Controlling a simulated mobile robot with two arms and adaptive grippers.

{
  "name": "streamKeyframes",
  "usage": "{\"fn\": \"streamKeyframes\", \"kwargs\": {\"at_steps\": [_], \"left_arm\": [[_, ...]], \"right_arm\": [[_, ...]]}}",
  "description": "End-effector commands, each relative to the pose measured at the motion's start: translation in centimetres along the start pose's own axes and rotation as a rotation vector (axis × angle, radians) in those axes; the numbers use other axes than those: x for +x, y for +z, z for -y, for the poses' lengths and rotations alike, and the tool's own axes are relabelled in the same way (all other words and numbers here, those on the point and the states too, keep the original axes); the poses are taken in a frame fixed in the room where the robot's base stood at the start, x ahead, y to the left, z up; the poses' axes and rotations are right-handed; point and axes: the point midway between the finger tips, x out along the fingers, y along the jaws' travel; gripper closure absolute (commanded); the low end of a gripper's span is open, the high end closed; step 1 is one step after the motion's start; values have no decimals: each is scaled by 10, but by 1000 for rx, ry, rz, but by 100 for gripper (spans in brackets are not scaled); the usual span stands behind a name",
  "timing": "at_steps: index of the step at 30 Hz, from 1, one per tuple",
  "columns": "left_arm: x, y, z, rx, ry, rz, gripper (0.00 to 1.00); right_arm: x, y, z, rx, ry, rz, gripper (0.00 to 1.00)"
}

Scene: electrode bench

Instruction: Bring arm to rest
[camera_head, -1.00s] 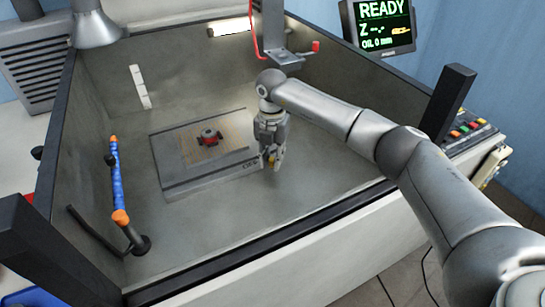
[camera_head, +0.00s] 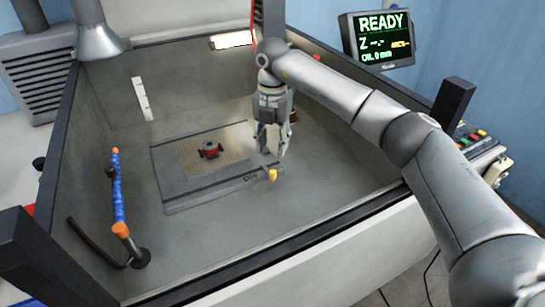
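My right gripper (camera_head: 271,146) hangs inside the tank, pointing down, above the right end of the grey plate. Its fingers are spread apart with nothing seen between them. A yellow knob (camera_head: 272,175) stands at the plate's front right corner, just below and apart from the fingers. The grey plate (camera_head: 180,192) lies on the tank floor with a dark red and black part (camera_head: 210,150) on its grid area. My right arm (camera_head: 350,100) reaches in from the right over the tank's front wall. My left gripper is not in view.
The tank's front rim (camera_head: 280,245) and side walls surround the work area. A blue hose with orange ends (camera_head: 118,195) stands at the left. A screen (camera_head: 380,38) reads READY at the back right. The floor in front of the plate is clear.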

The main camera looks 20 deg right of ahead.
Motion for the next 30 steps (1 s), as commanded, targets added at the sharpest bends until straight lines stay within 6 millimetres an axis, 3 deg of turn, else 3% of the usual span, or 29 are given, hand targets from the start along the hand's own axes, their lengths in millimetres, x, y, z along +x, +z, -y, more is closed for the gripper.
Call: {"fn": "streamKeyframes", "kwargs": {"at_steps": [6, 20, 23, 30], "left_arm": [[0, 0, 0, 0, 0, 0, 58], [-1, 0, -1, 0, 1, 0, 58], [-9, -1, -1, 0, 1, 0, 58], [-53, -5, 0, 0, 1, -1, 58]], "right_arm": [[-20, 0, 0, 0, 0, 0, 60], [-21, 0, 0, 0, 0, -1, 60], [-30, 0, 0, 0, 0, 0, 60], [-74, 0, 0, 0, 0, -1, 60]]}}
